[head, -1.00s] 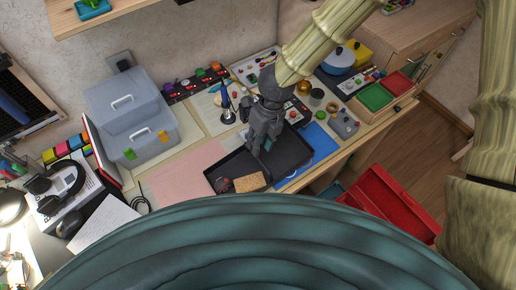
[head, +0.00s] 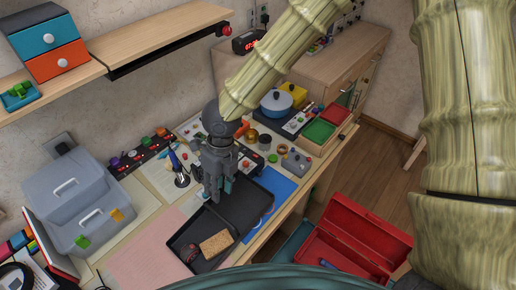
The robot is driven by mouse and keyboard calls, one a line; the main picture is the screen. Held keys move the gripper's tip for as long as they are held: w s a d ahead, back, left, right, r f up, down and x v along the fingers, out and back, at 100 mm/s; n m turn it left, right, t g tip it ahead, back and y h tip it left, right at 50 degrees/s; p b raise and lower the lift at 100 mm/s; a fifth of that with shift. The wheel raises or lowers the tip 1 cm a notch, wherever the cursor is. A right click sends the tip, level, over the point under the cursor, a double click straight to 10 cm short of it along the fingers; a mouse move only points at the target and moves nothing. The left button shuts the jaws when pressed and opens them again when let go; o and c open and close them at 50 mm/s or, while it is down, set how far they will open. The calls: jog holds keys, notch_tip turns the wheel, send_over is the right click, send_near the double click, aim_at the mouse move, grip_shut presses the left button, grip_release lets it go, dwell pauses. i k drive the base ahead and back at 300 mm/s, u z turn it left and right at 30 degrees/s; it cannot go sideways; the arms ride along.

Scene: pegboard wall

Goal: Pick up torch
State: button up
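My gripper (head: 213,194) points down over the black tray (head: 246,222), at its back left part. A small teal patch (head: 228,185) shows beside the fingers; I cannot tell whether it is the torch or whether it is gripped. No other thing is clearly a torch, and the gripper hides part of the tray. The finger gap is too small to read. In the front of the tray lie a brown sponge-like block (head: 216,243) and a dark red round thing (head: 192,252).
A blue-handled tool in a stand (head: 178,168) is close left of my gripper. A grey toolbox (head: 80,200) stands farther left. A blue pot (head: 277,102) and a green-and-red bin (head: 320,132) are at the back right. An open red toolbox (head: 355,245) is below the table's right edge.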

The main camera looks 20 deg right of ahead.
aim_at(324, 263)
jog(key=u, duration=0.3)
jog(key=k, duration=0.55)
jog(key=z, duration=1.7)
